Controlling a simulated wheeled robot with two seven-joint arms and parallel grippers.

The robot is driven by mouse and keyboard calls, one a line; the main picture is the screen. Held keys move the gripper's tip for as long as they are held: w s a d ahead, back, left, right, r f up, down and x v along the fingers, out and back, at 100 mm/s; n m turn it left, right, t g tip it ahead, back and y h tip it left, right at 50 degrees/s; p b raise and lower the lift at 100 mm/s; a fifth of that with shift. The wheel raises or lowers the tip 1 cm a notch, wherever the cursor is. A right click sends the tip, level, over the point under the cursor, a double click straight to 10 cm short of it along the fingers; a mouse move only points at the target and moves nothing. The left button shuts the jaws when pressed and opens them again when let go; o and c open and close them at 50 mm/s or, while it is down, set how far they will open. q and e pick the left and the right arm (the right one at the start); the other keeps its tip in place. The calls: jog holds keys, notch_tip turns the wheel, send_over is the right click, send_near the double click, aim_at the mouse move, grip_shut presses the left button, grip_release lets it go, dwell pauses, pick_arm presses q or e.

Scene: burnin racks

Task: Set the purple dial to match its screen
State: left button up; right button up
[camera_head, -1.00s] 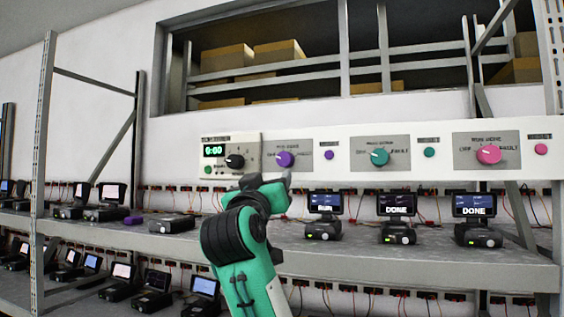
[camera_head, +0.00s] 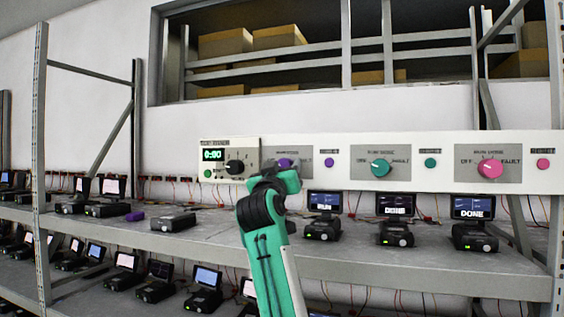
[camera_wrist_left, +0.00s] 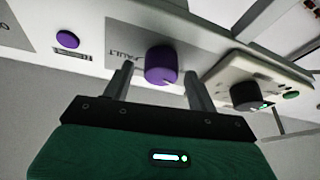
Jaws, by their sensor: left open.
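The purple dial (camera_wrist_left: 161,65) sits on a grey plate on the white control panel. In the left wrist view it lies between the two open fingers of my left gripper (camera_wrist_left: 156,88), with a gap on each side. In the head view the purple dial (camera_head: 285,163) is partly hidden behind my left gripper (camera_head: 284,172). A small screen (camera_head: 325,201) on the shelf below the dial shows a short word, which seems to be RUN but is blurred. My right gripper is out of view.
A timer box with a black knob (camera_head: 235,167) is left of the purple dial. A small purple button (camera_head: 329,162), a teal dial (camera_head: 381,167) and a pink dial (camera_head: 490,168) are to the right. Test devices stand on the shelf (camera_head: 350,262) below.

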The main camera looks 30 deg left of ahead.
pick_arm(q)
jog(key=c, duration=1)
jog(key=shift+a+m+t+h+b, duration=0.15)
jog(key=shift+m+h+b, duration=0.75)
jog(key=shift+m, duration=1.25)
jog(key=shift+m+t+h+b, duration=0.2)
jog(key=shift+m+h+b, duration=0.45)
jog(key=shift+m+h, duration=1.05)
jog(key=shift+a+m+t+h+b, duration=0.15)
jog(key=shift+m+h+b, duration=0.55)
jog(key=shift+m, duration=1.85)
jog(key=shift+d, duration=0.1)
jog(key=o, duration=1)
